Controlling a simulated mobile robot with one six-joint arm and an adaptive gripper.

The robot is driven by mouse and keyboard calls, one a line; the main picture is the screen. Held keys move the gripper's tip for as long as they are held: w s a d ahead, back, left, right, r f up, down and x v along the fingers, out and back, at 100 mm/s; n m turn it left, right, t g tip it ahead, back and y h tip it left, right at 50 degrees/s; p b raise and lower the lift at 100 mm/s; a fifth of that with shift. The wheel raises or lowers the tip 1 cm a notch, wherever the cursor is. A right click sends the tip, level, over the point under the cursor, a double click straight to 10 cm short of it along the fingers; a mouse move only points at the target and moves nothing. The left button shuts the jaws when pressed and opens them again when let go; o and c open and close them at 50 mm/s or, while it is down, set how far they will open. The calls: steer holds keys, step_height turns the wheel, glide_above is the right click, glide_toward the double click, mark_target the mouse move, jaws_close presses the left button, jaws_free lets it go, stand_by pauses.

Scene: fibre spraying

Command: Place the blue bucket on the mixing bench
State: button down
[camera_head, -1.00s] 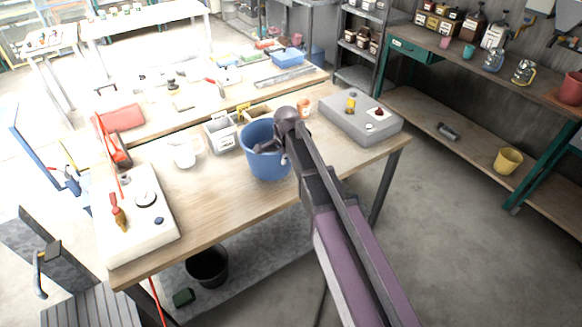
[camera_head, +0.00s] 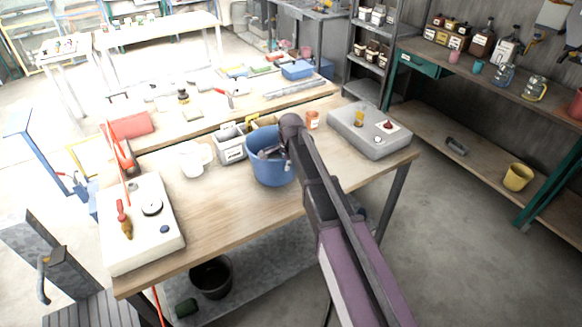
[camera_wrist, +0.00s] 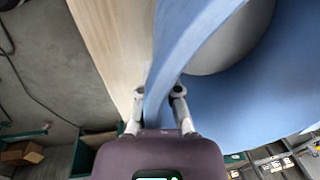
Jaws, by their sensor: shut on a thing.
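The blue bucket (camera_head: 270,170) is upright at the wooden mixing bench (camera_head: 225,210), near its middle, between the white device and the grey box. I cannot tell for sure whether its base touches the bench top. My gripper (camera_head: 270,152) reaches over the bucket's near right side. In the wrist view, my gripper (camera_wrist: 160,95) has one finger on each side of the blue bucket's wall (camera_wrist: 195,40) and is shut on it. The bucket's inside looks empty where it shows.
A white device (camera_head: 140,225) stands at the bench's left, a grey box (camera_head: 370,130) at its right. A white jug (camera_head: 190,160), a grey bin (camera_head: 230,145) and an orange cup (camera_head: 312,119) are close by. The bench's front middle is clear. A black bucket (camera_head: 211,275) is below.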

steer(key=shift+f+b, duration=1.25)
steer(key=shift+f, duration=0.2)
steer(key=shift+s, duration=0.1)
steer(key=c, duration=0.8)
jaws_free()
steer(key=shift+r, duration=0.15)
step_height(320, 180, up, 12)
steer(key=s+d+p, duration=0.1)
steer(key=p, duration=1.1)
steer(key=shift+s+f, duration=0.2)
steer(key=shift+s, duration=0.1)
